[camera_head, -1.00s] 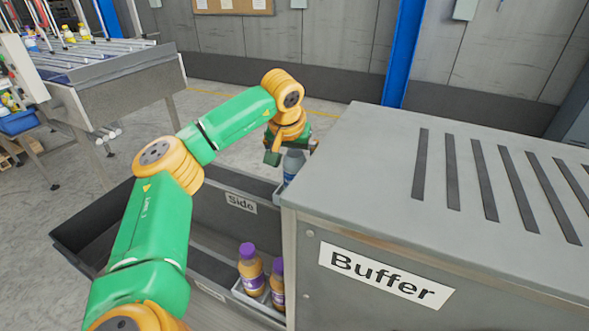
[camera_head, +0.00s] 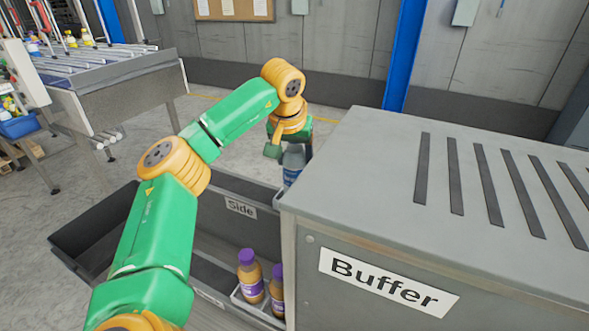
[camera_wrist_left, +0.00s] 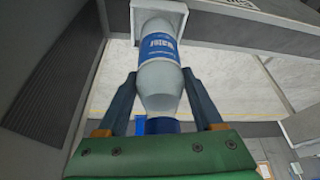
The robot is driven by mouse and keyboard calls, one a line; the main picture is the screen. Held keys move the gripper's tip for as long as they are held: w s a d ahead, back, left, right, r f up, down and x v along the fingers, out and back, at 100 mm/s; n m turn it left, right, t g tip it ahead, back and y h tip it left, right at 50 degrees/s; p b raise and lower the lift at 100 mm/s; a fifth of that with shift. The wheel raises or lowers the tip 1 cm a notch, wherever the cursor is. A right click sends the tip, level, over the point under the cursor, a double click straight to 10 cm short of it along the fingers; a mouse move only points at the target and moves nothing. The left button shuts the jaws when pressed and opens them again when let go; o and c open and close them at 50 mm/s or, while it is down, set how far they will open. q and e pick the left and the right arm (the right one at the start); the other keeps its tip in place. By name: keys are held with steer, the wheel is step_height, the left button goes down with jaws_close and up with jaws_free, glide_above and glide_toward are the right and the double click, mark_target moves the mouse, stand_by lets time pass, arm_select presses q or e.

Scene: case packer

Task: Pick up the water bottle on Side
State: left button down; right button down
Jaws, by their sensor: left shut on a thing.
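The water bottle (camera_wrist_left: 160,75) has a pale body, a blue label reading "water" and a blue cap. In the left wrist view it stands between the two fingers of my left gripper (camera_wrist_left: 163,98), which is shut on it near the cap end. Its base is at a white tray (camera_wrist_left: 178,12). In the head view the bottle (camera_head: 292,163) shows beside the Buffer cabinet, under my left gripper (camera_head: 290,150), with its lower part hidden. The bin labelled Side (camera_head: 240,207) lies just left of the cabinet. My right gripper is not in view.
The Buffer cabinet (camera_head: 450,220) fills the right side and stands close to the gripper. Purple-capped bottles (camera_head: 250,275) stand in a front bin. A conveyor (camera_head: 110,70) stands at the back left. Open floor (camera_head: 215,110) lies behind the bins.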

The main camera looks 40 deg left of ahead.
arm_select(q)
steer(key=s+d+r+p, duration=0.4)
steer(key=s+r, duration=0.6)
steer(key=s, duration=0.3)
steer(key=shift+s+d+r+p, duration=0.15)
steer(key=shift+r+p, duration=0.2)
steer(key=shift+r, duration=0.05)
